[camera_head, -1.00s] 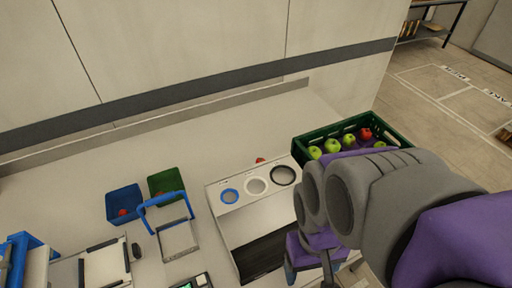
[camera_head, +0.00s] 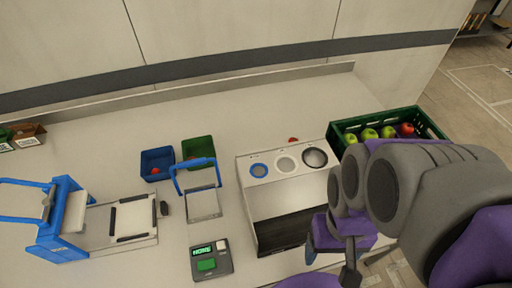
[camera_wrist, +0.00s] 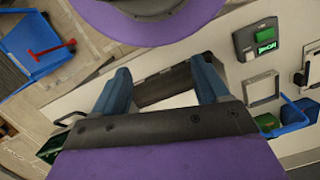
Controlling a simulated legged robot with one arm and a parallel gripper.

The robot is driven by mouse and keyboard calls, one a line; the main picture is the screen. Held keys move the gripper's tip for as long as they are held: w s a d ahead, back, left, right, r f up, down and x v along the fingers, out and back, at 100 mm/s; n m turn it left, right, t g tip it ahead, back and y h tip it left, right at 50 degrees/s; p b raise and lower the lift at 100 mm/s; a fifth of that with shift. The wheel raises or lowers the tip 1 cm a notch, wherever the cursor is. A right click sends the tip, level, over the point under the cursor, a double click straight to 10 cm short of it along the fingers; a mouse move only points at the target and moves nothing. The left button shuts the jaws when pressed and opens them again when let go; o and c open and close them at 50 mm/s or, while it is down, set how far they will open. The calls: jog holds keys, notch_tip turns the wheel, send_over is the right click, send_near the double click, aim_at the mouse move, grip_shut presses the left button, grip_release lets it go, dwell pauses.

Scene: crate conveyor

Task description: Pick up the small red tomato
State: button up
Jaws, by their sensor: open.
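A small red round thing (camera_head: 293,140), likely the tomato, lies on the white counter behind the panel with three round openings. It is small and partly hidden by the panel's back edge. Other small red things lie in the blue bin (camera_head: 145,163) and the green bin (camera_head: 207,143). A larger red fruit (camera_head: 407,129) sits in the dark green crate (camera_head: 436,128) with several green apples. My gripper (camera_wrist: 162,82) is open, its two blue fingers apart with nothing seen between them. It is away from the red thing, which I cannot make out in the wrist view.
The panel unit (camera_head: 285,205) stands mid-counter, in front of the red thing. A blue-handled press (camera_head: 201,203), a small green-screen device (camera_head: 211,261) and a blue-framed machine (camera_head: 62,232) stand to its left. A wall runs behind; the counter (camera_head: 255,110) at the back is clear.

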jog(key=shift+w, duration=0.1)
dwell(0.4)
jog(key=w+d+r+n, duration=0.1)
jog(key=w+r+n, duration=0.2)
jog(key=w, duration=1.2)
jog(key=n+t, duration=0.1)
jog(key=n, duration=1.2)
send_over(293, 139)
notch_tip(293, 139, down, 13)
notch_tip(293, 139, down, 12)
jog(key=b, duration=0.3)
jog(key=shift+d, duration=0.1)
notch_tip(293, 139, down, 5)
jog(key=shift+f+b, duration=0.1)
jog(key=shift+b, duration=0.65)
